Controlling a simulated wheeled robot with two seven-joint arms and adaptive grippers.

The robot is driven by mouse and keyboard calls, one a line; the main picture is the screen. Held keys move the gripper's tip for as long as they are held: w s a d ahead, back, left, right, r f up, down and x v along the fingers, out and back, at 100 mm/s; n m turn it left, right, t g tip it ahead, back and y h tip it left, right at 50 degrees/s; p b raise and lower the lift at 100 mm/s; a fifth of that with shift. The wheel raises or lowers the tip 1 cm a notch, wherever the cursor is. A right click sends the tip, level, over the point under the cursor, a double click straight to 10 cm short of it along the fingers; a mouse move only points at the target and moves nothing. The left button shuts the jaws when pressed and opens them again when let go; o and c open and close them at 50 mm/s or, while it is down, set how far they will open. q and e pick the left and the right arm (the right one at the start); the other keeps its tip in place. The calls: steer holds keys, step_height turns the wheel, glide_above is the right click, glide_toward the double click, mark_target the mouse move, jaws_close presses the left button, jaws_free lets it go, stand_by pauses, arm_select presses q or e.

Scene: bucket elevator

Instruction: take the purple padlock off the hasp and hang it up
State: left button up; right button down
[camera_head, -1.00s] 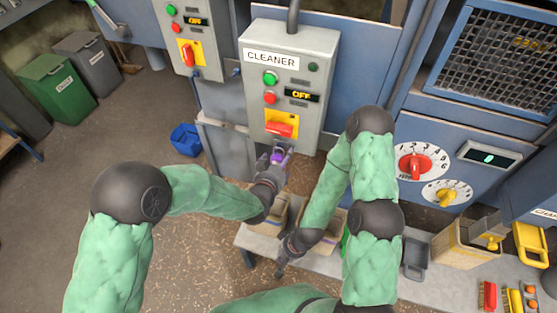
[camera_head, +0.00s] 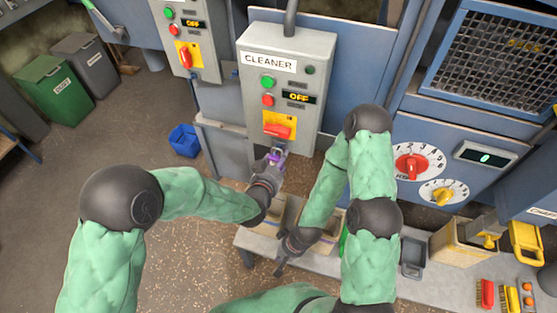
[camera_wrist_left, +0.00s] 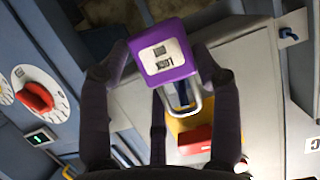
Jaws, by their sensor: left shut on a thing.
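The purple padlock (camera_wrist_left: 165,52) is in my left gripper, with its label facing the left wrist camera and its metal shackle (camera_wrist_left: 191,104) toward the switch. In the head view the padlock (camera_head: 275,158) shows small between the fingers of my left gripper (camera_head: 275,157), just below the red switch handle (camera_head: 278,131) of the CLEANER box (camera_head: 285,75). I cannot tell whether the shackle is still through the hasp, which is not clearly visible. My right gripper (camera_head: 280,271) hangs low over the floor by the bench, apart from the padlock; its finger opening is unclear.
A grey bench (camera_head: 335,263) with open bins runs below the panels. A blue bucket (camera_head: 185,140) stands on the floor. Open floor lies left of the box.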

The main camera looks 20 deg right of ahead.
arm_select(q)
steer(key=s+a+p, duration=0.2)
steer(key=s+a, duration=0.8)
steer(key=s, duration=0.4)
steer(key=w+a+f+n+t+y, duration=0.1)
steer(key=w+a+f+n+y, duration=0.1)
steer(key=a, duration=0.9)
steer(key=w+a+f+n+t+y, duration=0.1)
steer(key=w+a+f+n+y, duration=0.1)
steer(key=w+a+n+y, duration=0.2)
steer(key=w+a+y, duration=0.1)
steer(key=w+a, duration=0.2)
steer(key=a, duration=0.5)
steer(key=shift+w+f+n+y, duration=0.2)
steer(key=shift+w+n+y, duration=0.1)
steer(key=shift+n+y, duration=0.1)
